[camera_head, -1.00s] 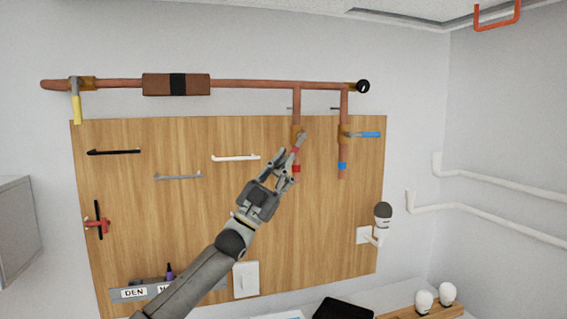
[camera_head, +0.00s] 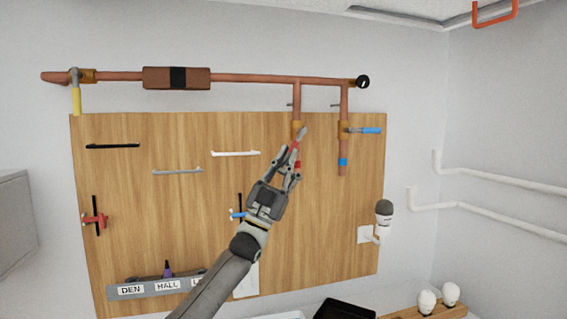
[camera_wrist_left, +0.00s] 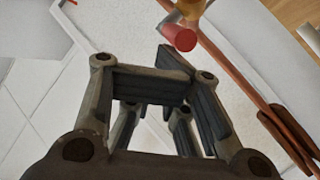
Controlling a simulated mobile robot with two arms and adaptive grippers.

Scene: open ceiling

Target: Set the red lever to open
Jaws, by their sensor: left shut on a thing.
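The red lever (camera_head: 294,153) hangs from a brass valve on the left of two short vertical copper pipes, pointing down and slightly left. A red band (camera_head: 298,165) is on that pipe just below. My left gripper (camera_head: 289,165) reaches up from below, shut on the lever's lower end, whose exact contact is partly hidden by the fingers. In the left wrist view, the gripper fingers (camera_wrist_left: 185,90) fill the middle, and a red round end (camera_wrist_left: 180,37) shows just beyond them. My right gripper is not in view.
A blue lever (camera_head: 369,130) sticks out to the right on the neighbouring pipe. A yellow lever (camera_head: 76,101) hangs at far left. Handles, including a white one (camera_head: 235,153), and a red tap (camera_head: 95,220) are on the wooden board (camera_head: 190,220). A microphone-like object (camera_head: 383,212) stands at right.

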